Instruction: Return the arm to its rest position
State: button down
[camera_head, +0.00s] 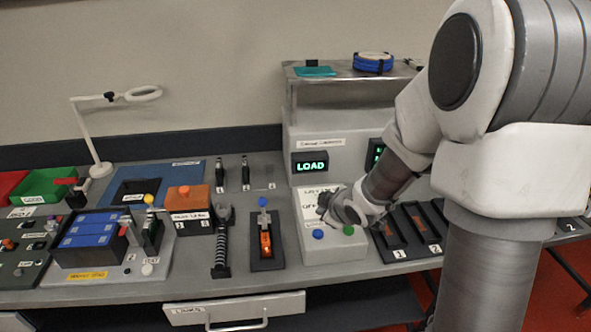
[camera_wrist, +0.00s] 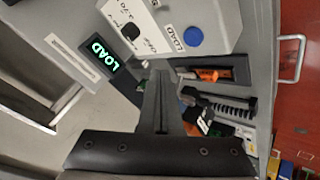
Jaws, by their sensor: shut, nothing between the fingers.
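My arm reaches in from the right in the head view, and my gripper (camera_head: 345,210) is low over the white button box (camera_head: 335,250) in front of the load unit. In the wrist view my gripper (camera_wrist: 160,78) shows as two dark fingers close together, with nothing between them. The button box carries a blue button (camera_head: 318,234) and a green button (camera_head: 348,230); the blue one also shows in the wrist view (camera_wrist: 193,37). I cannot tell from the head view whether the fingers touch the box.
The display (camera_head: 310,167) reads LOAD. Numbered slots (camera_head: 425,228) lie right of the box. An orange tool in a dark holder (camera_head: 266,242), a blue battery tray (camera_head: 90,240) and a lamp (camera_head: 93,135) stand to the left. A drawer (camera_head: 235,309) juts out below the bench's front edge.

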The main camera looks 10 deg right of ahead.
jog(key=s+d+r+m+g+h, duration=0.1)
jog(key=s+d+r+m+h, duration=0.25)
jog(key=s+r+m, duration=0.45)
jog(key=s+a+r+m+g, duration=0.1)
jog(key=s+r, duration=0.3)
jog(key=s, duration=0.5)
jog(key=s+a+r+m+g+y, duration=0.1)
jog(key=s+a+r+m, duration=0.1)
jog(key=s, duration=0.7)
notch_tip(320, 180, up, 3)
jog(key=shift+a+f, duration=0.2)
jog(key=shift+a, duration=0.3)
jog(key=shift+y, duration=0.25)
